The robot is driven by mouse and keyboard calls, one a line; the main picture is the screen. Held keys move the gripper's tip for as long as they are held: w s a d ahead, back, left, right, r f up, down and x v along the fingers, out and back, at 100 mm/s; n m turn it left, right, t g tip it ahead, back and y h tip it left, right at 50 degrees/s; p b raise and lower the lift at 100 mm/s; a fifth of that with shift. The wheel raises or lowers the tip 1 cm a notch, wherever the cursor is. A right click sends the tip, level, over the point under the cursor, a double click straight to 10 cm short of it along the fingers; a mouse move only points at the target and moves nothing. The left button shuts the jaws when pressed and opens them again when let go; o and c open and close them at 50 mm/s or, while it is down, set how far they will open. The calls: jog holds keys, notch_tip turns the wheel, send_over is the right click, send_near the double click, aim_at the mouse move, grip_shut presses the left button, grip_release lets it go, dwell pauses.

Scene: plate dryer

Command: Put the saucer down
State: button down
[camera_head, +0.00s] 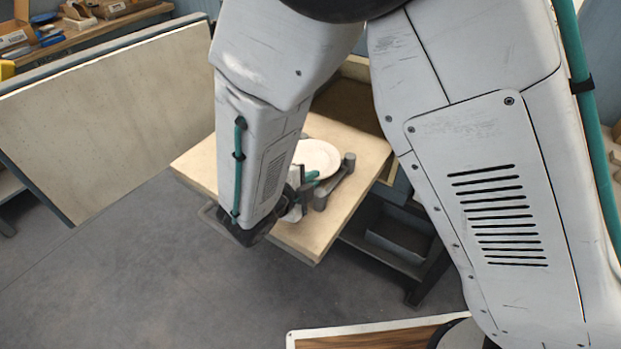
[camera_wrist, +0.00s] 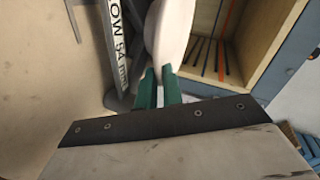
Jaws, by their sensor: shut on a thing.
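The white saucer (camera_head: 320,157) is over the light wooden board, partly hidden behind my arm in the head view. In the wrist view the saucer (camera_wrist: 172,30) stands nearly edge-on at the fingertips. My gripper (camera_wrist: 158,78) has green fingers shut on the saucer's near rim. In the head view my gripper (camera_head: 309,182) is beside a grey rack (camera_head: 340,180) on the board. I cannot tell whether the saucer touches the rack or the board.
The wooden board (camera_head: 300,238) has bare room at its front. A grey bar with lettering (camera_wrist: 117,45) lies left of the saucer in the wrist view. An open wooden compartment (camera_wrist: 240,40) with thin rods is to the right. A large upright panel (camera_head: 110,115) stands at the left.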

jog(key=c, duration=1.8)
grip_release()
jog(key=v, duration=1.2)
jog(key=s+d+r+m+g, duration=0.1)
jog(key=d+r+m+g, duration=0.45)
jog(key=d+m, duration=0.6)
jog(key=d+r+m+g, duration=0.4)
jog(key=d+r+m, duration=0.2)
jog(key=d+m, duration=0.5)
jog(key=s+d+r+m+y, duration=0.3)
jog(key=s+m, duration=0.3)
jog(key=m, duration=0.7)
jog(key=s+d+r+m+y, duration=0.3)
jog(key=s+d+m+y, duration=0.1)
jog(key=m, duration=1)
jog(key=s+y, duration=0.1)
jog(key=s, duration=0.1)
jog(key=shift+s+y, duration=0.3)
